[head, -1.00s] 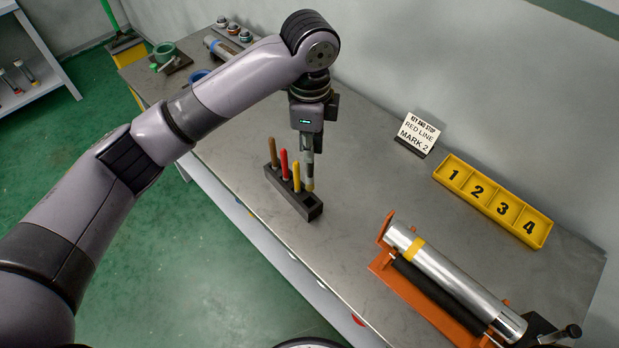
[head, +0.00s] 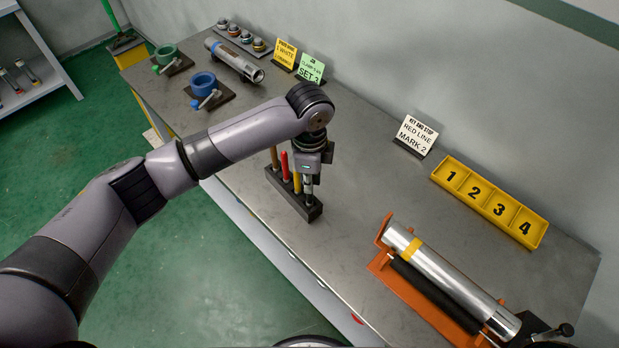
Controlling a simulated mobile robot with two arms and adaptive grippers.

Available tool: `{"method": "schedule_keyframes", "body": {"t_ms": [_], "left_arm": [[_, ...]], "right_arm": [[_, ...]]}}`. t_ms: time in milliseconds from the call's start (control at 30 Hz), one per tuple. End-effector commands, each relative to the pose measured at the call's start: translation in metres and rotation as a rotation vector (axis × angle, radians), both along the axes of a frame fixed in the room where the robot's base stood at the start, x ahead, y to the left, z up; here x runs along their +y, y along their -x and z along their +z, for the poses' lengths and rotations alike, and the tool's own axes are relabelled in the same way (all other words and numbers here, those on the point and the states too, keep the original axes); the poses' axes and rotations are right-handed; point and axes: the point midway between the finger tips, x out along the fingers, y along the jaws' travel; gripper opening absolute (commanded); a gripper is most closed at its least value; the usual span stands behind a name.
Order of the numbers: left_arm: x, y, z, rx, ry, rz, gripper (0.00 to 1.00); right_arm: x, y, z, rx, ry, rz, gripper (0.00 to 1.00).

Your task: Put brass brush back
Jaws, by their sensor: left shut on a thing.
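A dark tool rack (head: 280,188) stands near the table's front edge. It holds upright tools with a brown handle (head: 273,160), a red handle (head: 285,165) and a yellow handle (head: 297,182). My left gripper (head: 308,190) points straight down over the right end of the rack and is shut on a slim tool, which I take to be the brass brush. The fingers hide most of it, and I cannot tell whether its lower end is inside the end slot. My right gripper is not in view.
A yellow numbered tray (head: 490,204) and a sign (head: 415,135) stand at the back right. An orange stand with a metal cylinder (head: 455,280) is at the front right. Vises (head: 205,90) and a pipe (head: 235,62) are at the far left. The middle tabletop is clear.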

Motion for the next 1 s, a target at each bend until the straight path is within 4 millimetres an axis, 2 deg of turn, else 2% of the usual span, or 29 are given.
{"method": "schedule_keyframes", "body": {"t_ms": [67, 100, 400, 767, 867, 1000], "left_arm": [[0.000, 0.000, -0.002, 0.000, 0.001, 0.000, 0.00], [0.000, 0.000, -0.003, 0.000, 0.001, 0.000, 0.12], [0.000, 0.000, -0.002, 0.000, 0.000, 0.000, 0.32], [0.000, 0.000, 0.003, -0.001, 0.000, 0.000, 0.32], [-0.001, -0.001, 0.015, -0.004, 0.003, -0.001, 0.32], [-0.001, -0.001, 0.043, -0.006, 0.003, -0.001, 0.32]], "right_arm": [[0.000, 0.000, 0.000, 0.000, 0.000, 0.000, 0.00], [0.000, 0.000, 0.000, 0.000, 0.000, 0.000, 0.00], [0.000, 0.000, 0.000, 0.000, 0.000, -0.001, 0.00], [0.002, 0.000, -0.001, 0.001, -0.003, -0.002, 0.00], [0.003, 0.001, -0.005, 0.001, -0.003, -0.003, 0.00], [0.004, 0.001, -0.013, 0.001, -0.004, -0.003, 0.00]]}}
